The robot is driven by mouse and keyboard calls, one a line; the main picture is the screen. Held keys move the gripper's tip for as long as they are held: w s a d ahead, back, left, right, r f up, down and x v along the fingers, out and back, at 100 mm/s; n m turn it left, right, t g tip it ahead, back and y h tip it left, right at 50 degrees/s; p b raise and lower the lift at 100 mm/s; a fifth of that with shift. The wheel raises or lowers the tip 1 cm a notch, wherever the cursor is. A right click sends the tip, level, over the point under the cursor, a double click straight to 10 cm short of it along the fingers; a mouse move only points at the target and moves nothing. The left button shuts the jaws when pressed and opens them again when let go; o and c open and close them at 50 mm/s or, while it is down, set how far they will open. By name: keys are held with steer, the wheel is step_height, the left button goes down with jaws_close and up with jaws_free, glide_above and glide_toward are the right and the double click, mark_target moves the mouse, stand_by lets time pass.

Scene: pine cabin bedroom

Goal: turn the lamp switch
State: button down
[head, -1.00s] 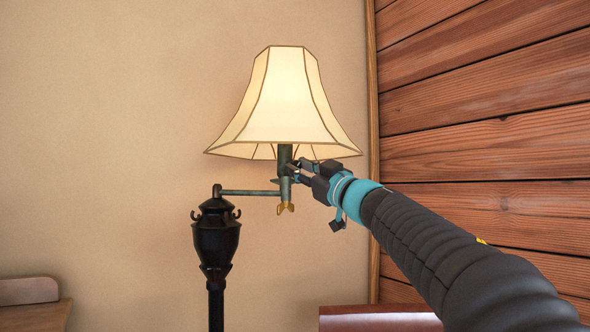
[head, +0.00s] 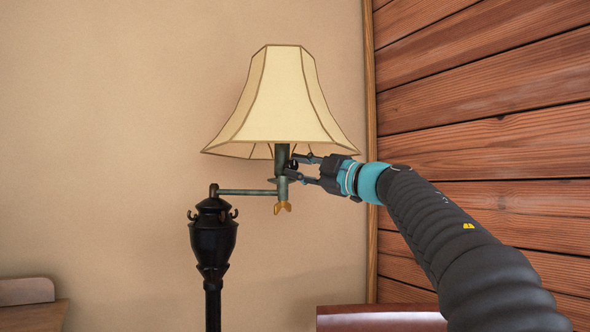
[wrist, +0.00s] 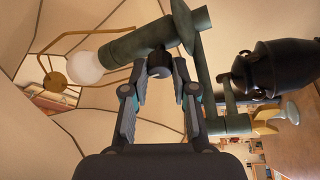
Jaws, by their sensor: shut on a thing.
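The floor lamp's cream shade (head: 283,105) looks dull and unlit in the head view. Under it is the greenish metal socket stem (head: 282,158), joined by a side arm (head: 245,192) to the black post (head: 213,240). My gripper (head: 297,168) reaches in from the right, just below the shade. In the wrist view my gripper (wrist: 160,82) has its two fingers on either side of the small dark switch knob (wrist: 159,65) on the stem and is shut on it. The bulb (wrist: 85,67) looks white. In the head view the knob is mostly hidden by the fingers.
A plank wall (head: 480,130) stands on the right, close to my arm. A red-brown furniture top (head: 380,318) is below, and a wooden piece (head: 30,315) is at lower left. The plain wall left of the lamp is clear.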

stand_by(0.4)
steer(key=c, duration=0.9)
jaws_free()
steer(key=shift+s, duration=0.1)
steer(key=shift+v, duration=5.8)
steer(key=shift+s+r, duration=0.1)
steer(key=shift+r, duration=0.05)
